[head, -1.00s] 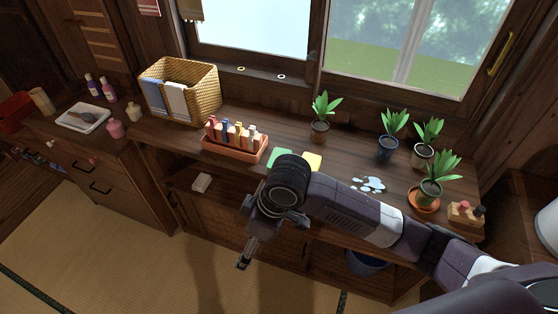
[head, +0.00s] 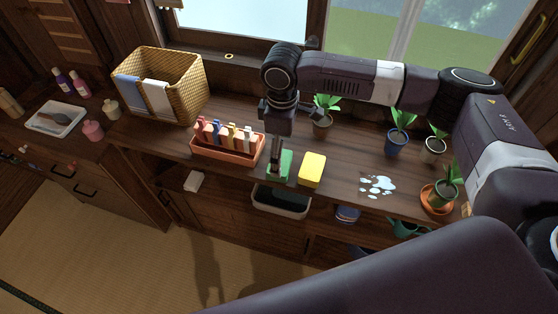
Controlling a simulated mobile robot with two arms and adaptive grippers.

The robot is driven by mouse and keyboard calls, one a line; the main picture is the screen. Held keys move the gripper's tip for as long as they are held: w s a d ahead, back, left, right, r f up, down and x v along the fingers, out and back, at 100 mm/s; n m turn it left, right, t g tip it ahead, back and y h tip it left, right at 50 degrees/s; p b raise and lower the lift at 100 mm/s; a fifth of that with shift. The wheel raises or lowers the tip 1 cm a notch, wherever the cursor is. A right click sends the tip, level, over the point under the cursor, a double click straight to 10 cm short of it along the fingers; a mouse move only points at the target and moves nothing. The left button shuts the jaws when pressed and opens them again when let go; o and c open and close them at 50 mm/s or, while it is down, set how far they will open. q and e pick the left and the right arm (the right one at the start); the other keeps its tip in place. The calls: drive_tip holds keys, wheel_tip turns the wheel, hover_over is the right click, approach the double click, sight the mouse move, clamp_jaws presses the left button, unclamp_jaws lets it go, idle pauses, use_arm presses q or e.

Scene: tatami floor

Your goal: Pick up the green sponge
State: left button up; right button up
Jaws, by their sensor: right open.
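The green sponge (head: 285,169) lies on the wooden counter, between the clothespin tray and the yellow sponge. My right gripper (head: 274,163) points down at the green sponge from above, its fingers over the sponge's left part. It is open. I cannot tell whether the fingertips touch the sponge. The gripper and wrist hide a little of the sponge's far side. My left gripper is not in view.
The yellow sponge (head: 312,170) sits close on the right. An orange tray (head: 228,156) of clothespins is close on the left. Potted plants (head: 397,143) stand right and behind. A water puddle (head: 377,186) lies on the counter. A wicker basket (head: 187,88) stands at the back left.

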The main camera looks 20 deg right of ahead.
drive_tip(key=shift+a+f, duration=0.1)
drive_tip(key=shift+f, duration=0.5)
wheel_tip(320, 180, down, 3)
drive_tip(key=shift+w+a+p, duration=0.1)
drive_tip(key=shift+w+p, duration=0.05)
drive_tip(key=shift+p, duration=0.3)
drive_tip(key=shift+f, duration=0.6)
drive_tip(key=c, duration=0.7)
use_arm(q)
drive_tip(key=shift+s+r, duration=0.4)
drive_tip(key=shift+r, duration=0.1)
use_arm(e)
drive_tip(key=shift+c, duration=0.7)
